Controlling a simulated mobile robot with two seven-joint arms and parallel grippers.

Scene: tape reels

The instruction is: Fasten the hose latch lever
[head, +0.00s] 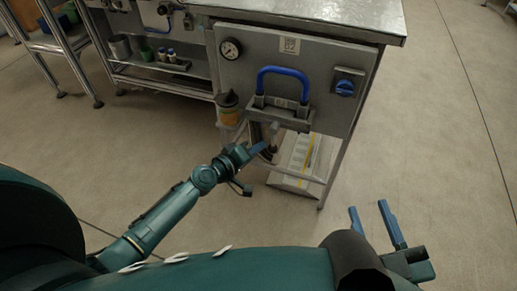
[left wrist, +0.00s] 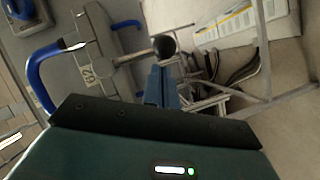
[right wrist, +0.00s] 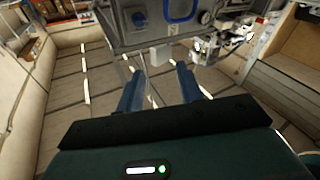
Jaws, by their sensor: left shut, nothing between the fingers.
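The latch lever is a blue U-shaped handle (head: 283,72) standing up from a grey bracket (head: 280,115) on the cabinet front. It also shows at the left of the left wrist view (left wrist: 36,80) and at the top of the right wrist view (right wrist: 182,10). A grey stub with a dark round end (left wrist: 165,46) sticks out below the bracket. My left gripper (head: 259,147) is shut and empty, just below the stub and apart from the blue handle; its fingers (left wrist: 161,88) are together. My right gripper (head: 374,212) is open and empty, low at the right.
The cabinet front carries a pressure gauge (head: 230,49) and a blue rotary switch (head: 345,87). An orange container with a dark top (head: 229,109) stands left of the bracket. A pale box with a yellow stripe (head: 297,158) sits beneath. The floor at the right is clear.

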